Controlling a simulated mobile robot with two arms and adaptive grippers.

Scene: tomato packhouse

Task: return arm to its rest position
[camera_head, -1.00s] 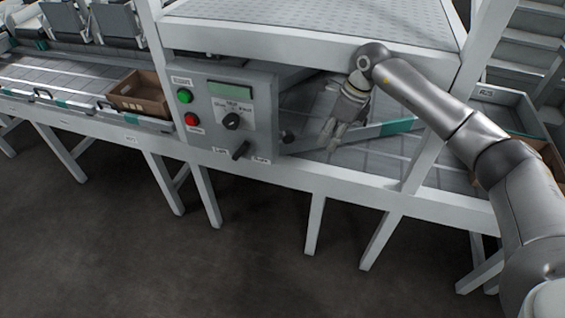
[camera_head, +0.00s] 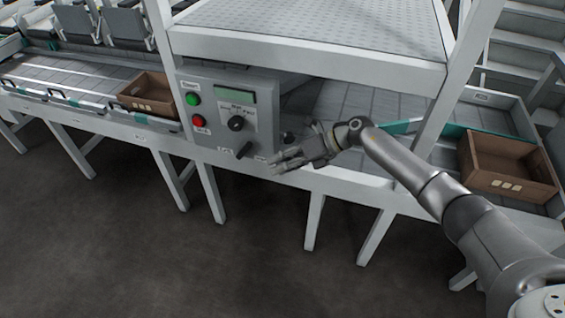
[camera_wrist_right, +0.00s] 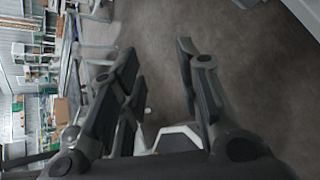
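My right arm comes in from the lower right in the head view. Its gripper (camera_head: 284,162) points left, in front of the machine's lower rail and just right of the control panel's lower knobs. In the right wrist view my right gripper (camera_wrist_right: 157,52) has its fingers spread apart with nothing between them, only the dark floor behind. My left gripper is not in view.
The grey control panel (camera_head: 218,88) has a green button, a red button, a small display and knobs. A brown crate (camera_head: 150,94) stands at left, another brown crate (camera_head: 510,165) at right. The dark floor in front is clear.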

